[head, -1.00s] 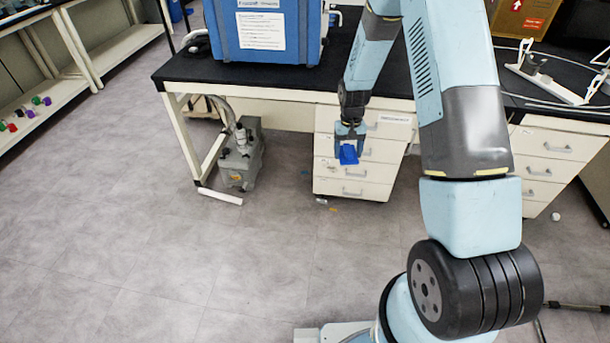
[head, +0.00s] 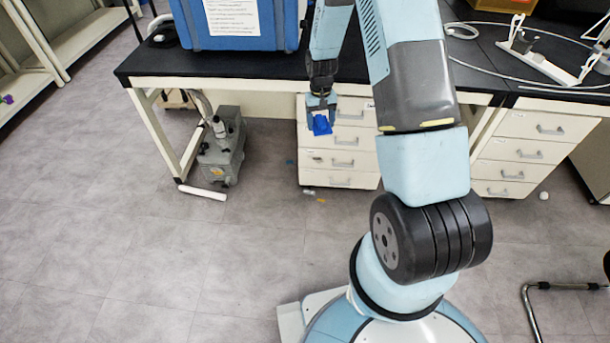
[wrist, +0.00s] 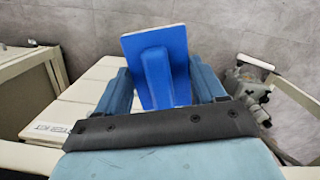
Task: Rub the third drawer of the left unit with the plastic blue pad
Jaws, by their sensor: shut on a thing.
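The plastic blue pad (head: 321,125) is held between the fingers of my gripper (head: 320,105), which is shut on it. In the wrist view the pad (wrist: 155,62) shows a flat plate and a raised grip between the fingers (wrist: 163,88). The left unit (head: 303,150) is a white drawer stack under the black bench. In the head view the pad overlaps its upper drawers, above the third drawer (head: 365,161). A gap or contact between pad and unit cannot be told. My arm hides part of the unit's upper right.
A grey pump (head: 222,155) stands on the floor left of the unit, near the bench leg (head: 160,135) and a white bar (head: 203,193). Another drawer unit (head: 520,150) stands to the right. A blue machine (head: 240,28) sits on the bench (head: 280,68).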

